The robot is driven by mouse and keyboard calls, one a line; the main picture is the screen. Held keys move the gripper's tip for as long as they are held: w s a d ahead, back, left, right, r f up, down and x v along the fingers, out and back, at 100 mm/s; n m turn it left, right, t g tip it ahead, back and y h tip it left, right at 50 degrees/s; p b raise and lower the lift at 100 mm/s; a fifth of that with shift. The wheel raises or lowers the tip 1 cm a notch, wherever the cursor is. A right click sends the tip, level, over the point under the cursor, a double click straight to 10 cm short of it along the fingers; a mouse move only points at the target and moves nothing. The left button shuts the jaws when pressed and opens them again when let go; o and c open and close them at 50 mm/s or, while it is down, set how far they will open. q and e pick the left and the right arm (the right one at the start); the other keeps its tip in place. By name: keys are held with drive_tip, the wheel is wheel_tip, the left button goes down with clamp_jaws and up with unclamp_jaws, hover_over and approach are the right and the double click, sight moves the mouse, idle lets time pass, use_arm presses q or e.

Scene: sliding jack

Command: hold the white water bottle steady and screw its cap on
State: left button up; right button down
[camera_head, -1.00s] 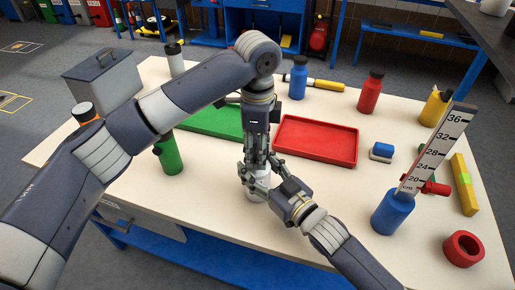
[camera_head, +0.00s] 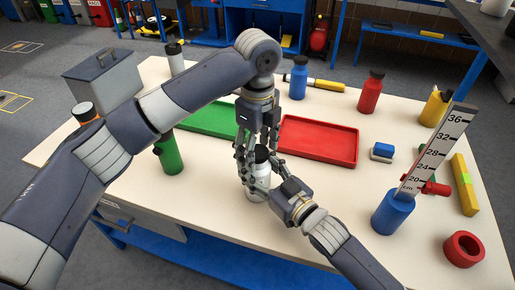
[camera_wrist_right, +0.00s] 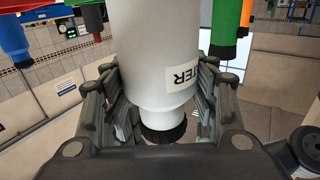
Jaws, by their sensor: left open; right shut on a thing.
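My right gripper (camera_head: 262,184) is shut on the bottle's body from the right. My left gripper (camera_head: 259,160) points down from above, open, its fingers spread to either side of the cap. They partly hide the bottle's top.
A green tray (camera_head: 205,118) and a red tray (camera_head: 318,140) lie just behind. A green bottle (camera_head: 169,153) stands left. A blue holder (camera_head: 389,213) with an upright ruler (camera_head: 436,150) and a red ring (camera_head: 464,249) are right. The front left tabletop is clear.

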use_arm(q)
wheel_tip(320, 180, up, 12)
drive_tip(key=shift+f, duration=0.2)
use_arm(e)
drive_tip(key=c, duration=0.6)
unclamp_jaws()
drive_tip(key=shift+o, duration=0.2)
drive_tip(key=v, duration=1.2)
